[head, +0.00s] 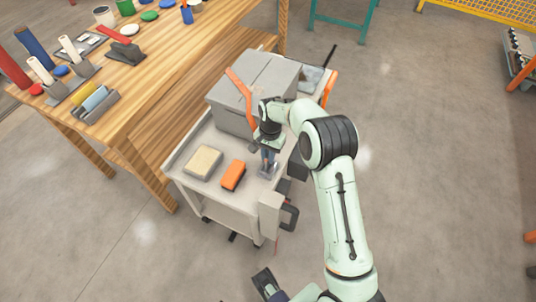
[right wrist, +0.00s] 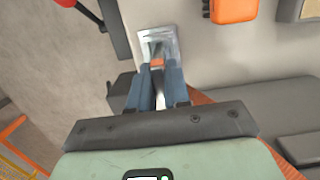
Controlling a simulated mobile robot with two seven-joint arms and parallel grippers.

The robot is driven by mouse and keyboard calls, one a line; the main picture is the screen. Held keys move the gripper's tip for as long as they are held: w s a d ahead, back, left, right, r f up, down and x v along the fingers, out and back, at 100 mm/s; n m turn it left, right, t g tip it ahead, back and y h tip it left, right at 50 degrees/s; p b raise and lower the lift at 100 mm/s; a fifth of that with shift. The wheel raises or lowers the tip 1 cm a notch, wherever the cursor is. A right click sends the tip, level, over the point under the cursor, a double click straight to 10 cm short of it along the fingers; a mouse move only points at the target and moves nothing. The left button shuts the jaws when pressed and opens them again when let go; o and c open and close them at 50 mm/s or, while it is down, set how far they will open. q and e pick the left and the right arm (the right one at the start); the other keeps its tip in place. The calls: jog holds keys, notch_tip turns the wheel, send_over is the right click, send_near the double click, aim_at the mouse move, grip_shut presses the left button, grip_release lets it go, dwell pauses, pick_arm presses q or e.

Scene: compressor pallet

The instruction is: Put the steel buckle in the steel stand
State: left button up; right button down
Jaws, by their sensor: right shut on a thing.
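My right gripper (head: 268,152) points down over the front right part of the grey cart (head: 185,155). Its blue-grey fingers (right wrist: 159,82) are shut on a shiny rectangular metal piece that looks like the steel buckle (right wrist: 172,36). The buckle (head: 266,172) is at the fingertips, at or just above the cart top; contact is unclear. I cannot tell which is the steel stand.
An orange box (head: 233,175) and a beige block (head: 203,162) lie left of my right gripper on the cart. A large grey box (head: 250,90) stands behind it. The wooden bench (head: 165,70) is crowded along its far side; its near side is clear.

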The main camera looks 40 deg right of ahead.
jog(key=c, duration=1.1)
grip_release()
jog(key=shift+f, duration=0.1)
notch_tip(320, 180, up, 12)
jog(key=d+p, duration=0.1)
jog(key=shift+w+d+p, duration=0.15)
jog(key=shift+w+p, duration=0.15)
